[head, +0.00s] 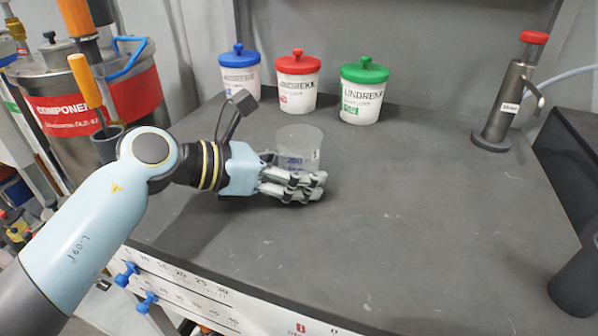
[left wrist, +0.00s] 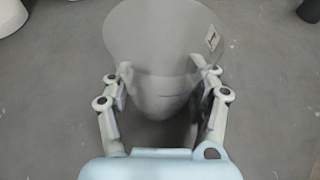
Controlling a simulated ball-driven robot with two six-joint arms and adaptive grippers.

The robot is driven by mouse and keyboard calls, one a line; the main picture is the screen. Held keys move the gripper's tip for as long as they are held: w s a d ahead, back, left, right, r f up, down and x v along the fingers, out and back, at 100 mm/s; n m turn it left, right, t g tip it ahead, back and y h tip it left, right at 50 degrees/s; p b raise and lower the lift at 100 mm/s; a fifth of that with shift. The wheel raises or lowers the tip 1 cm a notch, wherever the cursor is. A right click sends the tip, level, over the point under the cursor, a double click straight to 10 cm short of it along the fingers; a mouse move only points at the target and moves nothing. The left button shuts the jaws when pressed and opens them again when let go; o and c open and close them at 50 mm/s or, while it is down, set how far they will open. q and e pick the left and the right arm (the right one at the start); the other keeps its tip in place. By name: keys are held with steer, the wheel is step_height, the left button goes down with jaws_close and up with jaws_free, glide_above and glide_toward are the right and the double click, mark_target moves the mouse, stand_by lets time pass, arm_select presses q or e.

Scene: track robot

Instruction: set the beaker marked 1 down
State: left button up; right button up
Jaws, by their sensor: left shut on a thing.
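The clear glass beaker (head: 300,146) is at the middle of the grey bench top, upright in the head view. My left gripper (head: 297,183) is shut on it, with fingers around its lower part. In the left wrist view the beaker (left wrist: 160,40) fills the space between the fingertips of my left gripper (left wrist: 162,84). A small pale label with a dark mark shows on its right side there, too blurred to read surely. The beaker's base is hidden behind the fingers, so I cannot tell whether it touches the bench. My right gripper is not in view.
Blue-lidded (head: 239,72), red-lidded (head: 297,82) and green-lidded (head: 363,92) white jars stand behind the beaker. A metal cylinder with a red cap (head: 507,100) stands at the back right. A dark cylindrical thing (head: 578,282) is at the right edge. The bench right of the beaker is clear.

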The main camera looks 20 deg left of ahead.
arm_select(q)
steer(key=shift+f, duration=0.1)
steer(key=o, duration=1.3)
steer(key=shift+c, duration=0.2)
steer(key=shift+r, duration=0.25)
steer(key=v, duration=1.2)
steer(key=shift+s, duration=0.1)
